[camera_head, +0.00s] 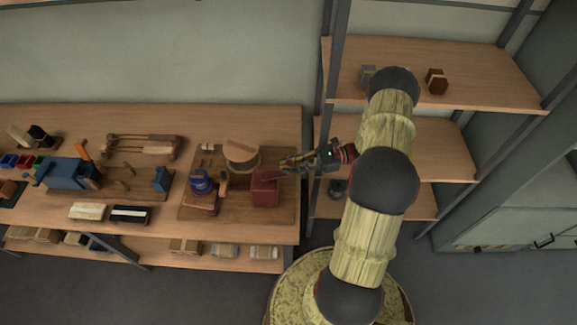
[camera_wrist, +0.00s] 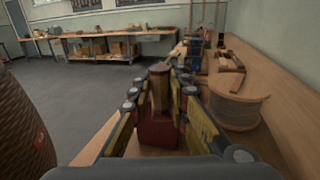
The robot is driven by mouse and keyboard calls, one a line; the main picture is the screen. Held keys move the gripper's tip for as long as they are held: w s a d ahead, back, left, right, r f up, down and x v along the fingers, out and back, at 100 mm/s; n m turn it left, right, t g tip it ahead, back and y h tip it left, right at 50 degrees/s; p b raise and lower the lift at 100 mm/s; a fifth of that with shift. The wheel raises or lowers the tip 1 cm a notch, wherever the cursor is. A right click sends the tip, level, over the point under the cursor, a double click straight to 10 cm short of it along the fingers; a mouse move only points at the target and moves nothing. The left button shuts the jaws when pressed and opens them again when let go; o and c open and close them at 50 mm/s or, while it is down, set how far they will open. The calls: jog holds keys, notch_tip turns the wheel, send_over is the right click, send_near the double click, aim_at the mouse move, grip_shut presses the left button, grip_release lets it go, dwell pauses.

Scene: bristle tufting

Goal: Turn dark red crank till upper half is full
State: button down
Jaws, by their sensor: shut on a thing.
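The dark red crank unit (camera_head: 264,187) is a boxy block at the right end of a wooden board on the bench. In the wrist view the dark red part (camera_wrist: 157,132) shows low between the fingers, with a brown wooden handle (camera_wrist: 160,88) standing up from it. My gripper (camera_head: 286,165) reaches in from the right, and its fingers (camera_wrist: 160,95) are closed around the handle. A round pale wooden piece (camera_head: 241,150) stands just behind the red block; it also shows at right in the wrist view (camera_wrist: 238,103). Tufts on it are too small to tell.
A blue round device (camera_head: 201,182) sits left of the red block on the same board (camera_head: 230,213). A blue machine (camera_head: 68,173), brushes (camera_head: 88,211) and small coloured bins (camera_head: 20,161) lie further left. Shelves (camera_head: 430,85) stand at right, close to my arm.

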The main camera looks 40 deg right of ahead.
jog(key=shift+d+r, duration=0.1)
jog(key=c, duration=1.7)
grip_release()
jog(key=v, duration=1.2)
jog(key=shift+c, duration=0.3)
